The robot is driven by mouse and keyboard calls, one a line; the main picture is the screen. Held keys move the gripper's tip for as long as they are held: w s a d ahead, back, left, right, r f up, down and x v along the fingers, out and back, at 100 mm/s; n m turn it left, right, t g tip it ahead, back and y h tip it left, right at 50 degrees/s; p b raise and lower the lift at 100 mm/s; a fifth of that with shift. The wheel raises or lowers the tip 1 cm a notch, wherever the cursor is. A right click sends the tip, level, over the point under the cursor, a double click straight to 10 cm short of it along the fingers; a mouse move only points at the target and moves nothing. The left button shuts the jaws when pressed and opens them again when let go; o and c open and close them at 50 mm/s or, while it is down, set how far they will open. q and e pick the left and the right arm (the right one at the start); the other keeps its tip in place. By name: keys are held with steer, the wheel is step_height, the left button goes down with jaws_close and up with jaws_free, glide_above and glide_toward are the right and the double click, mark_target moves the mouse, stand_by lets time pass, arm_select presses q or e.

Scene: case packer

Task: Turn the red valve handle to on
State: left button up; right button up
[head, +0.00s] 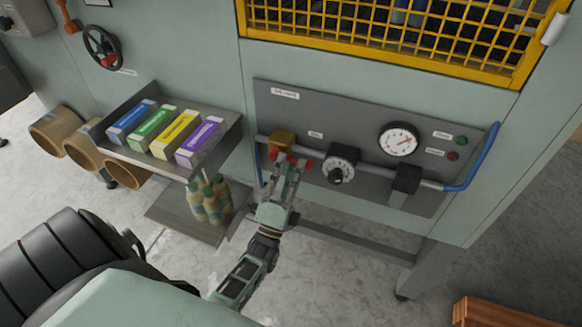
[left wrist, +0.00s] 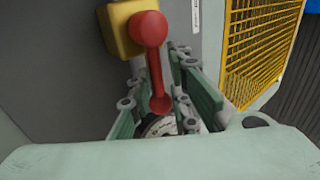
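The red valve handle (head: 306,163) is on a yellow valve body (head: 282,141) at the left end of the grey panel's pipe. It points right, roughly along the pipe. My left gripper (head: 288,165) is at the handle and hides part of it. In the left wrist view the red handle (left wrist: 155,70) runs down from the yellow body (left wrist: 118,28), and its arm lies between the fingers of my left gripper (left wrist: 161,85). The fingers stand apart with gaps beside the handle, so the gripper looks open around it. My right gripper is not in view.
Right of the valve are a black dial (head: 340,165), a pressure gauge (head: 399,140) and a black block (head: 405,182) on the pipe. A tray (head: 222,128) of coloured boxes stands left, with bottles (head: 210,200) below. A yellow mesh guard (head: 400,45) is above.

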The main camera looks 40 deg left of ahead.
arm_select(q)
steer(key=o, duration=0.5)
steer(key=shift+d+f, duration=0.1)
steer(key=shift+f, duration=0.65)
steer(key=shift+c, duration=0.2)
steer(key=shift+r, duration=0.2)
steer(key=v, duration=1.2)
